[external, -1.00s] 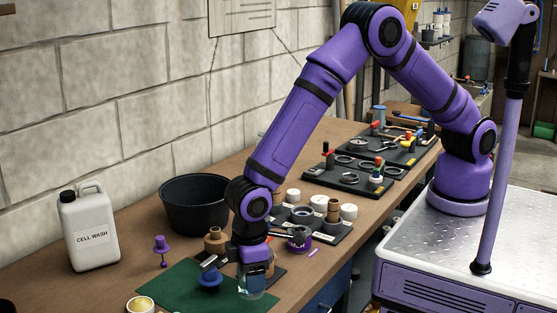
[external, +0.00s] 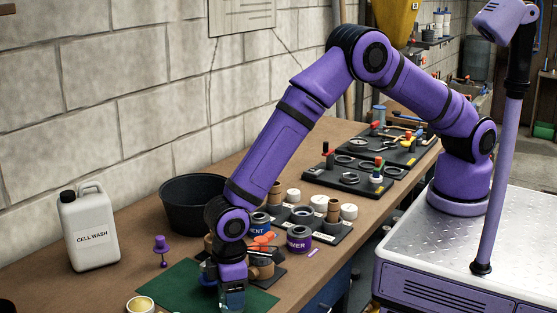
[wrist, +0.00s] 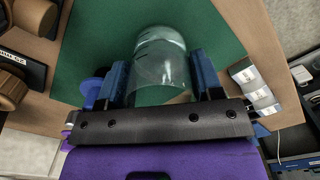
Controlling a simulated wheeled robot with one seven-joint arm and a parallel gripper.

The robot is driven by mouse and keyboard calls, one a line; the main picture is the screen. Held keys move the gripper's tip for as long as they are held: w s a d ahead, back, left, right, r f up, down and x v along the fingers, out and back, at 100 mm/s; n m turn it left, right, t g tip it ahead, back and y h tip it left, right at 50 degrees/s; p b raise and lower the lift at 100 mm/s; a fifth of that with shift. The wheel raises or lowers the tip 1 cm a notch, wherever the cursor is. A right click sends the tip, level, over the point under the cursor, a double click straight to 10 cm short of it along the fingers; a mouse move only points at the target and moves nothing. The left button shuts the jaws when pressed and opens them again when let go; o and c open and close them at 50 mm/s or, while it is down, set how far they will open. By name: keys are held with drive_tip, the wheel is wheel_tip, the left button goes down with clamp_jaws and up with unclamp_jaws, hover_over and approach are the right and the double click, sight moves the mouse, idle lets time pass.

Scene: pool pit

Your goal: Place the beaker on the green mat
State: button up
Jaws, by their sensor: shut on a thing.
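A clear glass beaker (wrist: 160,62) is between the two blue fingers of my gripper (wrist: 160,85) in the wrist view. My gripper is shut on it. In the external view my gripper (external: 231,290) points down over the right part of the green mat (external: 180,281), with the beaker (external: 231,300) low between its fingers. The green mat (wrist: 88,45) fills much of the wrist view behind the beaker. I cannot tell whether the beaker's base touches the mat.
A blue-purple knobbed item (external: 208,281) is beside my gripper on the mat. A purple stand (external: 162,249), a black tub (external: 192,203) and a cell wash jug (external: 89,228) stand further left and back. Jars (external: 299,238) and black trays lie behind. A yellow-topped pot (external: 140,304) is at the front.

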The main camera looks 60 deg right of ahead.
drive_tip(key=shift+f, duration=0.1)
drive_tip(key=o, duration=0.9)
drive_tip(key=shift+o, duration=0.2)
wheel_tip(320, 180, up, 12)
